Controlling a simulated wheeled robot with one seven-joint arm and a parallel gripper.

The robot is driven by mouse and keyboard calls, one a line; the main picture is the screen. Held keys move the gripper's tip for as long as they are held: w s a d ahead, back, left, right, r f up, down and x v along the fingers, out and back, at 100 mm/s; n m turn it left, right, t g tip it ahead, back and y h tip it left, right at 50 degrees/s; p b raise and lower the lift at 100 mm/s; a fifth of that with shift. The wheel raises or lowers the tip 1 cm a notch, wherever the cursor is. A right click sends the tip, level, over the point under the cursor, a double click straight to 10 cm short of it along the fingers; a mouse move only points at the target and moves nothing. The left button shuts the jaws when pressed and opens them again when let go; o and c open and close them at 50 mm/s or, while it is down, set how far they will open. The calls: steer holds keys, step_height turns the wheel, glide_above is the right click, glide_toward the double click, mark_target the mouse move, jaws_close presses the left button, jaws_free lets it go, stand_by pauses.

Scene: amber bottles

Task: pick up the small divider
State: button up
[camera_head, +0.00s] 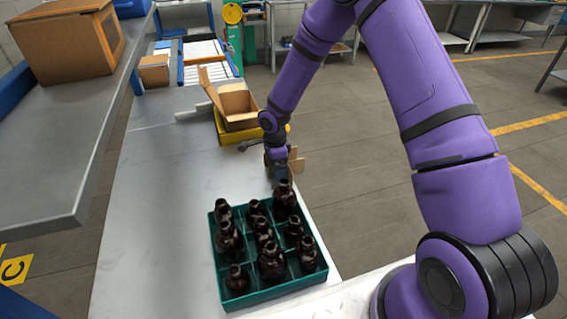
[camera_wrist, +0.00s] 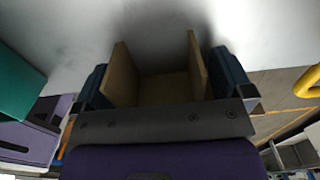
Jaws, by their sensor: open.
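The small divider (camera_head: 296,160) is a tan cardboard piece near the right edge of the metal table, beyond the bottle crate. My gripper (camera_head: 277,162) is down at it, and the arm partly hides it in the head view. In the wrist view the divider shows as two upright tan panels with a darker panel (camera_wrist: 163,89) between them. My gripper's blue fingers (camera_wrist: 163,78) stand open on either side of the panels. Whether a finger touches a panel is not clear.
A green crate (camera_head: 283,291) with several dark amber bottles (camera_head: 270,262) stands close in front of my gripper. An open cardboard box (camera_head: 238,106) and a yellow tray (camera_head: 246,136) are behind it. The table (camera_head: 160,210) is clear to the left.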

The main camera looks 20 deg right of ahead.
steer(key=c, duration=1)
steer(key=shift+r, duration=0.15)
